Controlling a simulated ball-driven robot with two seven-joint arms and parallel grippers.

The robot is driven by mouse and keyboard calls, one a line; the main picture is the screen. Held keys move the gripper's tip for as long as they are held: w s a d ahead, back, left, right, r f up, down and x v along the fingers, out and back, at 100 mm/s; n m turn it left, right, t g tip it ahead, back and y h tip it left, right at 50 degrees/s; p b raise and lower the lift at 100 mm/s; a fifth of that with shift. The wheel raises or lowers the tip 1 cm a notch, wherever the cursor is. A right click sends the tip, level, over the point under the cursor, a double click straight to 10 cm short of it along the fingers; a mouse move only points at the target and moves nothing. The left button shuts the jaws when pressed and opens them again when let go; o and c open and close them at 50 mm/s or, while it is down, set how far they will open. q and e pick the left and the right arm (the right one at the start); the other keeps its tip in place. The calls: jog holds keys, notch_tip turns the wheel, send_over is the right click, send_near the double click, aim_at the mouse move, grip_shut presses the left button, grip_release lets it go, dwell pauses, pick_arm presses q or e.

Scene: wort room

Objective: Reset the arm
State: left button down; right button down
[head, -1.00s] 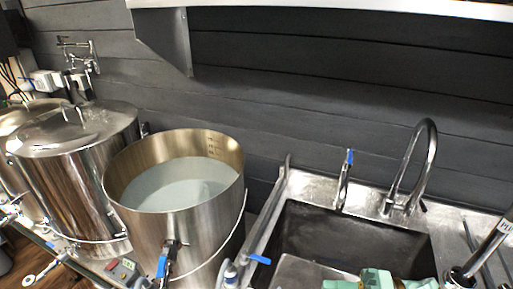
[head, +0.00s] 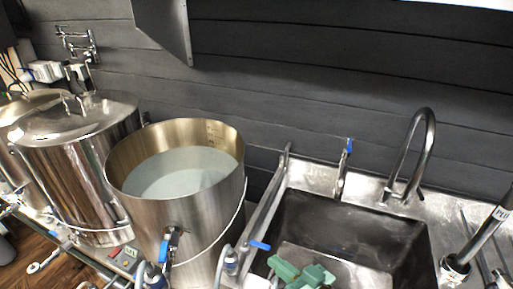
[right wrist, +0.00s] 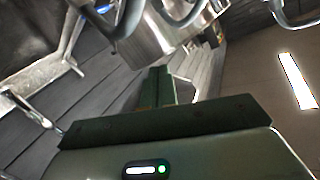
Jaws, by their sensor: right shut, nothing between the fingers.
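My right gripper (head: 302,274) is green and shows at the bottom edge of the head view, over the near part of the sink. It is shut and holds nothing. In the right wrist view its green fingers (right wrist: 156,88) are together, pointing away from the camera. The rest of my right arm is below the head view's edge. My left gripper is in neither view.
An open steel pot (head: 175,235) of pale liquid stands left of the sink (head: 350,225). A lidded steel kettle (head: 70,165) is farther left. A curved faucet (head: 427,150) and a blue-handled tap (head: 343,170) rise behind the sink. A metal rod (head: 480,240) stands at right.

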jog(key=s+d+f+n+g+h, duration=0.1)
jog(key=s+d+f+g+h, duration=0.1)
jog(key=s+d+h, duration=0.45)
jog(key=s+d+f+n+g+h, duration=0.1)
jog(key=s+d+f+g+h, duration=0.2)
jog(key=d, duration=0.7)
jog(key=s+d+f+n+g+h, duration=0.1)
jog(key=s+d+h, duration=0.3)
jog(key=d+h, duration=0.3)
jog(key=s+a+f+g+y+b, duration=0.1)
jog(key=s+a+f+y+b, duration=0.1)
jog(key=f, duration=1.2)
jog(key=s+a+f+g+y+b, duration=0.1)
jog(key=s+f+y+b, duration=0.15)
jog(key=f, duration=1.05)
jog(key=s+f+m+g+y+b, duration=0.1)
jog(key=s+f+m+g+b, duration=0.2)
jog(key=s+f, duration=1.8)
jog(key=shift+s+a+f+m+g+b, duration=0.35)
jog(key=shift+f+b, duration=0.35)
jog(key=shift+b, duration=0.55)
